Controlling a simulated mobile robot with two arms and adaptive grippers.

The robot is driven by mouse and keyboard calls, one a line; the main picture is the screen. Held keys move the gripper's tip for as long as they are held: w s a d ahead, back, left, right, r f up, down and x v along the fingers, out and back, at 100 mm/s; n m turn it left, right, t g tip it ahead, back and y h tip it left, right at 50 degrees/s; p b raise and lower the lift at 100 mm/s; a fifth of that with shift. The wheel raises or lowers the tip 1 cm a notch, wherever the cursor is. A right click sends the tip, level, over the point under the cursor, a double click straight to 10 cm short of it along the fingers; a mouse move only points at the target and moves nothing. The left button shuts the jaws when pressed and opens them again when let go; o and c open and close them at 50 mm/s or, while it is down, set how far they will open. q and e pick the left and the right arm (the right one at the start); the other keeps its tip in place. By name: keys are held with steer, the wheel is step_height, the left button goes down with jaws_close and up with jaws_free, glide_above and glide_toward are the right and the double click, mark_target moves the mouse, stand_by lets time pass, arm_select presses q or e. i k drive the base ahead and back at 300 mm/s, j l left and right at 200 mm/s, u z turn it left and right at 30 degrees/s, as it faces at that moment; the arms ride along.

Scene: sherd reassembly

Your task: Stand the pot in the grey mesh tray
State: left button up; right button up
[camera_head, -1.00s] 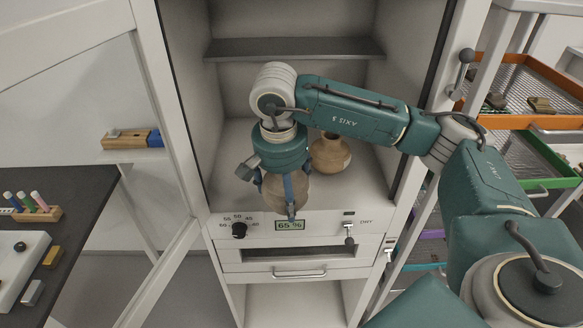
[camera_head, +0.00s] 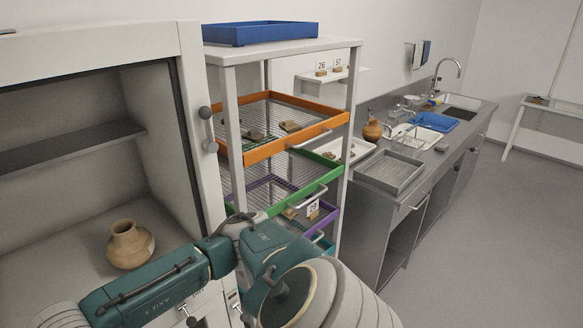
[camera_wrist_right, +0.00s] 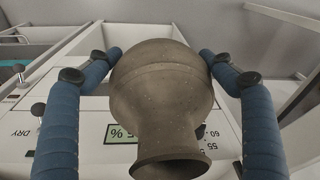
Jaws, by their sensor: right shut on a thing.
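In the right wrist view a round brown-grey pot (camera_wrist_right: 162,90) with a narrow neck and flared rim sits between the two blue fingers of my right gripper (camera_wrist_right: 160,54), which is shut on its body. The mouth points toward the bottom of that view. In the head view this gripper and the held pot are out of frame, past the lower left. The grey mesh tray (camera_head: 416,183) lies on the counter at the right, with nothing seen in it. My left gripper is not in view.
A tan pot (camera_head: 131,247) stands in the open cabinet. A rack with orange (camera_head: 262,152) and green (camera_head: 312,188) mesh drawers stands between cabinet and counter. A brown jar (camera_head: 372,131), white tray (camera_head: 345,151), dish rack (camera_head: 415,137) and blue tub (camera_head: 436,122) are near the grey tray.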

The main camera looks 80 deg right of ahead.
mark_target(390, 172)
steer(key=k+l, duration=0.25)
steer(key=l, duration=0.25)
steer(key=k+l, duration=0.3)
steer(key=l, duration=0.2)
steer(key=k+l, duration=0.25)
steer(key=l, duration=0.25)
steer(key=k+l, duration=0.3)
steer(key=l, duration=0.2)
steer(key=k+l, duration=0.25)
steer(key=l, duration=0.25)
steer(key=k+l, duration=0.3)
steer(key=l, duration=0.2)
steer(key=k+l, duration=0.25)
steer(key=l, duration=0.25)
steer(key=k+l, duration=0.25)
steer(key=l, duration=0.25)
